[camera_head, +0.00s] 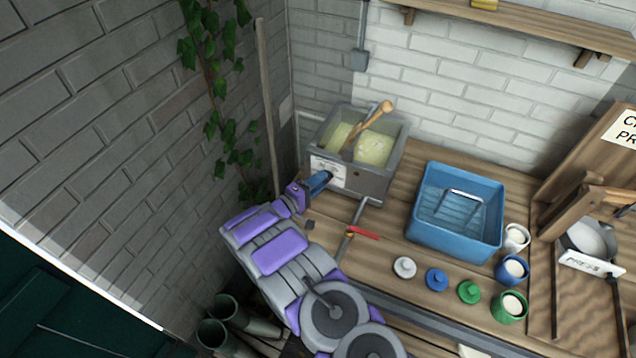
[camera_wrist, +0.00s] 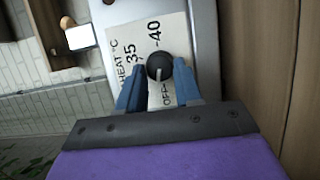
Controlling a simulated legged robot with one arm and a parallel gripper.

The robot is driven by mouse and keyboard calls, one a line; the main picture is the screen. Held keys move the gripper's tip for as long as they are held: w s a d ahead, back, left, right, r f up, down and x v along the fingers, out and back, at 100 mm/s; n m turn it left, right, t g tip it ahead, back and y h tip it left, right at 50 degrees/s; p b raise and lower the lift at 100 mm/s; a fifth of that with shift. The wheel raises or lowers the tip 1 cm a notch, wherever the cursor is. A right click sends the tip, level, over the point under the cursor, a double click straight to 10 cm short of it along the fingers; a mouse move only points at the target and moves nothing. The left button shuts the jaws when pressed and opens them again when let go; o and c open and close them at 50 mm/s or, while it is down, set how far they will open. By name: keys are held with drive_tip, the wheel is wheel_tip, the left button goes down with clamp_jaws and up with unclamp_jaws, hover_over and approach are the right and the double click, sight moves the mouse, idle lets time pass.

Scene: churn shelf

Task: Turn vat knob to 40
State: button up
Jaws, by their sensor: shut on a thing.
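The vat (camera_head: 375,181) is a grey metal box holding pale yellow stuff and a wooden paddle. Its white dial plate (camera_wrist: 124,43) reads HEAT °C, with marks OFF, 35 and 40. The dark round vat knob (camera_wrist: 159,66) has a pale pointer mark; its exact setting is too small to tell. My gripper (camera_wrist: 159,84) has blue fingers on either side of the knob and is shut on it. In the head view my gripper (camera_head: 320,181) reaches the vat's front left side and hides the knob.
A red-handled tap (camera_head: 362,233) sticks out below the vat. A blue tub (camera_head: 453,237) stands to the right. Several cups and small weights, including a green one (camera_head: 469,292), stand near the bench's front. A brick wall with ivy (camera_head: 228,155) is close on the left.

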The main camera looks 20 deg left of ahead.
drive_tip(key=shift+d+f, duration=0.15)
drive_tip(key=shift+d, duration=0.1)
